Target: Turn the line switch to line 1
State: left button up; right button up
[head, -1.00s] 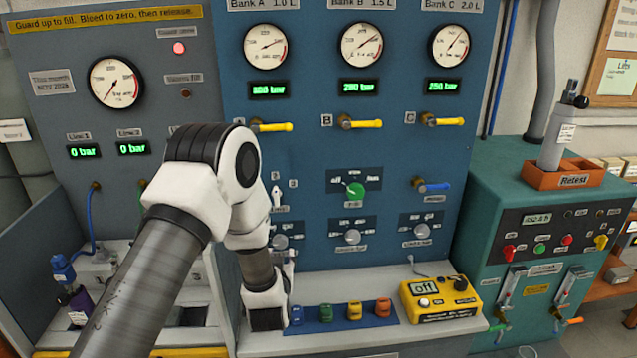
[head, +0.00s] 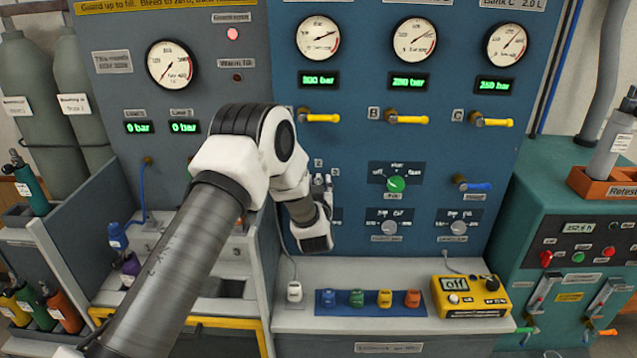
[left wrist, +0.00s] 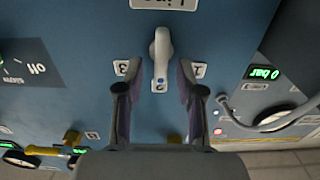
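The line switch is a white knob (left wrist: 162,52) on the blue panel, under a "Line" label in the left wrist view, which shows the panel upside down. Its blue-dotted end points at the "2" label (left wrist: 159,86). The "1" label (left wrist: 199,70) is right of the knob in that picture and the "3" label (left wrist: 121,67) left. My left gripper (left wrist: 158,72) is open, one finger on each side of the knob, with gaps visible. In the head view my left gripper (head: 321,186) is at the panel, partly hidden by its arm. My right gripper is out of view.
Yellow valve handles (head: 408,119) and a green-centred knob (head: 396,184) are on the panel to the right. Below is a shelf with a blue tray (head: 331,309) of coloured pieces and a yellow box (head: 470,297). Line displays (head: 139,127) read 0 bar.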

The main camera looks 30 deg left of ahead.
pick_arm(q)
grip_shut()
jog(key=shift+a+f+n+b, duration=0.1)
jog(key=shift+f+n+b, duration=0.1)
jog(key=shift+n+b, duration=0.45)
jog(key=shift+s+a+f+n+b, duration=0.1)
jog(key=shift+a+n+b, duration=0.05)
jog(key=shift+n+b, duration=2.05)
jog(key=shift+s+a+f+n+b, duration=0.15)
jog(key=shift+n+b, duration=1.3)
jog(key=shift+b, duration=1.5)
jog(key=shift+s+a+n+b, duration=0.1)
jog(key=shift+a+n+b, duration=0.05)
jog(key=shift+n+b, duration=2.05)
jog(key=shift+m+b, duration=0.3)
jog(key=shift+b, duration=0.05)
jog(key=shift+o, duration=1)
grip_release()
